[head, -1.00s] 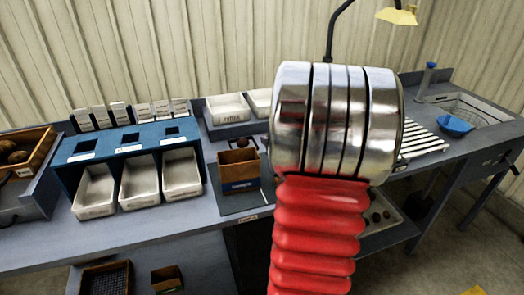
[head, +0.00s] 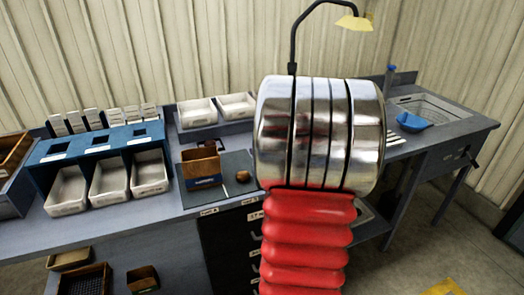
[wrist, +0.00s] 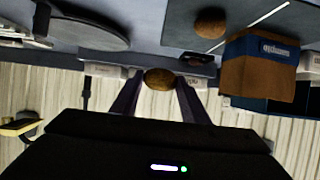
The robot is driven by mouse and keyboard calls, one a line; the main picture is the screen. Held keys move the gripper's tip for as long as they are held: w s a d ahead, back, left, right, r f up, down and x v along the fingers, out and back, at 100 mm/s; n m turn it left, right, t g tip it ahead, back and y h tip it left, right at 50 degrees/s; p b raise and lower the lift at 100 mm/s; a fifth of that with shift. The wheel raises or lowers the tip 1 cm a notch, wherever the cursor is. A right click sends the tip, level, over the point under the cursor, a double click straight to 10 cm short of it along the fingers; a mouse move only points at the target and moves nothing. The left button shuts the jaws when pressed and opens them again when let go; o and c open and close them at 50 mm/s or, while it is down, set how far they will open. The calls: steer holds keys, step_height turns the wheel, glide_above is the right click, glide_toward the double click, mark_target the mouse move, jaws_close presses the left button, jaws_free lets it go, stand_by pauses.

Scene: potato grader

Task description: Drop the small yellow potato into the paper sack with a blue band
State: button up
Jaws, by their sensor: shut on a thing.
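My gripper (wrist: 158,92) shows in the wrist view, its two dark fingers shut on a small brownish-yellow potato (wrist: 159,78). In the head view my own arm hides the gripper and this potato. The brown paper sack with a blue band (head: 203,172) stands on a dark mat on the bench, left of my arm, its top open. The sack also shows in the wrist view (wrist: 262,72), to the right of the held potato and apart from it.
Another brown potato (head: 243,176) lies on the mat just right of the sack. White bins (head: 109,181) under a blue rack (head: 92,147) stand to the left. White trays (head: 198,112) are behind. A blue bowl (head: 412,122) sits by a sink at the right.

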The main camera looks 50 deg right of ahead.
steer(key=w+a+f+n+y, duration=0.1)
steer(key=w+a, duration=0.5)
steer(key=a, duration=1)
steer(key=w+a+f+n+t+y, duration=0.1)
steer(key=w+a, duration=0.5)
steer(key=a, duration=1)
steer(key=w+a+f+n+y, duration=0.3)
steer(key=w+a, duration=0.3)
steer(key=a, duration=1)
steer(key=shift+a+f+n+t+y, duration=0.2)
steer(key=shift+n+t+y, duration=0.2)
steer(key=shift+n+y, duration=0.3)
steer(key=shift+s+d, duration=0.1)
